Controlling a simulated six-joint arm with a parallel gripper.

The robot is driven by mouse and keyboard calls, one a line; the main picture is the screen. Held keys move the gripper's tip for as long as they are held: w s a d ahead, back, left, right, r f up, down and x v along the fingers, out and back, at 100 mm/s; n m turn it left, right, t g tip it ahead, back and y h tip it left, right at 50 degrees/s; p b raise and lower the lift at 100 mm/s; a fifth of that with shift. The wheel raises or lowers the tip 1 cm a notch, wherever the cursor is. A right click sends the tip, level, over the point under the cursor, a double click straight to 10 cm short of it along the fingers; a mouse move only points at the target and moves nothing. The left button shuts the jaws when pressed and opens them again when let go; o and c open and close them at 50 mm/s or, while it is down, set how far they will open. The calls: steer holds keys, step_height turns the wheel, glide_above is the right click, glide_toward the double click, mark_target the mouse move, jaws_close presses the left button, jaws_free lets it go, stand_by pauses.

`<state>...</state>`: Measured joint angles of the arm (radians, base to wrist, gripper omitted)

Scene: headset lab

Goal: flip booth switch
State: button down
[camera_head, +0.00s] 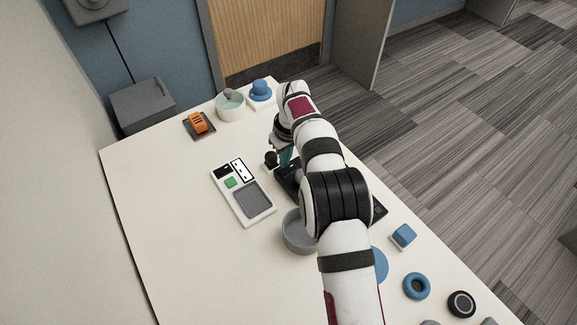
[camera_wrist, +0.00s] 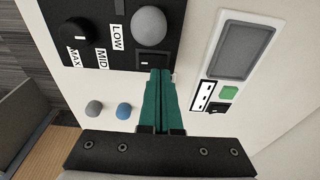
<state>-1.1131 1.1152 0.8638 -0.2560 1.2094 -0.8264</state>
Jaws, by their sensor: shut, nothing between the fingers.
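A black control panel (camera_wrist: 188,12) fills the top of the wrist view, with a black knob (camera_wrist: 76,33) beside LOW, MID and MAX labels and a grey dome (camera_wrist: 149,25). A small dark rectangular fitting, which may be a switch, shows on the panel at the fingertips. My gripper (camera_wrist: 160,72) has its teal fingers together and empty, over the panel's edge. Whether they touch it I cannot tell. In the head view my gripper (camera_head: 286,157) is partly hidden by my arm, which covers most of the black panel (camera_head: 379,209).
A white device (camera_head: 258,215) with a grey screen and green button (camera_head: 231,182) lies left of the panel. A grey bowl (camera_head: 296,236) is close to my arm. An orange object (camera_head: 198,122), white bowl (camera_head: 230,108) and blue cup (camera_head: 261,89) stand at the far end. The left tabletop is clear.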

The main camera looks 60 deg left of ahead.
mark_target(286, 170)
steer(key=shift+r, duration=2.55)
steer(key=w+d+r+m, duration=0.2)
steer(key=d+r+m, duration=0.25)
steer(key=d, duration=0.55)
steer(key=w+d+r+m, duration=0.3)
steer(key=d+r, duration=0.2)
steer(key=d, duration=0.6)
steer(key=w+d+r+m, duration=0.2)
steer(key=d+r+m, duration=0.25)
steer(key=d, duration=0.55)
steer(key=s+d+m, duration=0.6)
steer(key=s+d, duration=0.3)
steer(key=d, duration=0.5)
steer(key=s+d+f+m, duration=0.3)
steer(key=s+d+m, duration=0.1)
steer(key=s, duration=0.5)
steer(key=shift+s+d+m, duration=0.2)
steer(key=shift+s+m, duration=0.1)
steer(key=shift+m, duration=0.5)
